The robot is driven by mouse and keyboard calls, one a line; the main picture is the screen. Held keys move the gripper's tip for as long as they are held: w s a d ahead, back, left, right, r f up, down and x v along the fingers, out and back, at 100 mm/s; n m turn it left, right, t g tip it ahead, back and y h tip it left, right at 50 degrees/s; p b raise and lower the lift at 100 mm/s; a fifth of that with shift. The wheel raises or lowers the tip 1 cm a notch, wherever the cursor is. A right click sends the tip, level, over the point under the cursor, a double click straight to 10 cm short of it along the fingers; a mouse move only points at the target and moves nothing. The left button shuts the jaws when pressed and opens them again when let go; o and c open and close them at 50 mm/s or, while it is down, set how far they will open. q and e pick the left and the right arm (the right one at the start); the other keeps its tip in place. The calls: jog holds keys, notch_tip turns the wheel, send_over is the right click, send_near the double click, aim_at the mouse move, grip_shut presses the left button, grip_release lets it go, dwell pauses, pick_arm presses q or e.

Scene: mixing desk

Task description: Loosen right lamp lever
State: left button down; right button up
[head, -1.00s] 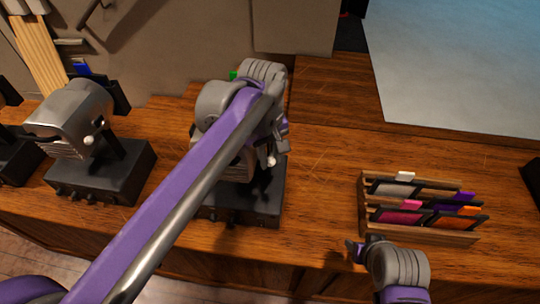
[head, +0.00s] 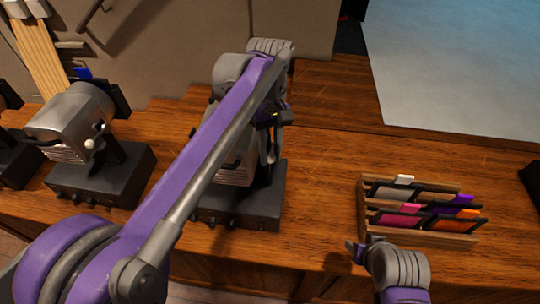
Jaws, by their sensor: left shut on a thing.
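The right lamp (head: 236,170) is a grey housing on a black base (head: 240,208) at the middle of the desk. My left arm crosses in front of it and hides much of it. My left gripper (head: 270,150) points down at the right side of this lamp and is shut on its lever, which is mostly hidden by the fingers. My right gripper (head: 355,252) is low in the view, left of the card rack, away from the lamp; its finger opening is too small to make out.
A wooden rack (head: 418,241) holds several coloured cards at the right. The wooden desk (head: 325,160) between lamp and rack is clear.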

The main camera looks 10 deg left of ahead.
aim_at(272, 151)
pick_arm(q)
jog(key=shift+w+r+g+b, duration=0.15)
jog(key=shift+w+r+g, duration=0.35)
jog(key=shift+g, duration=0.45)
jog(key=shift+w+r+g+b, duration=0.15)
jog(key=shift+w+r+g, duration=0.3)
jog(key=shift+g, duration=0.5)
jog(key=c, duration=0.6)
grip_release()
notch_tip(272, 151, up, 10)
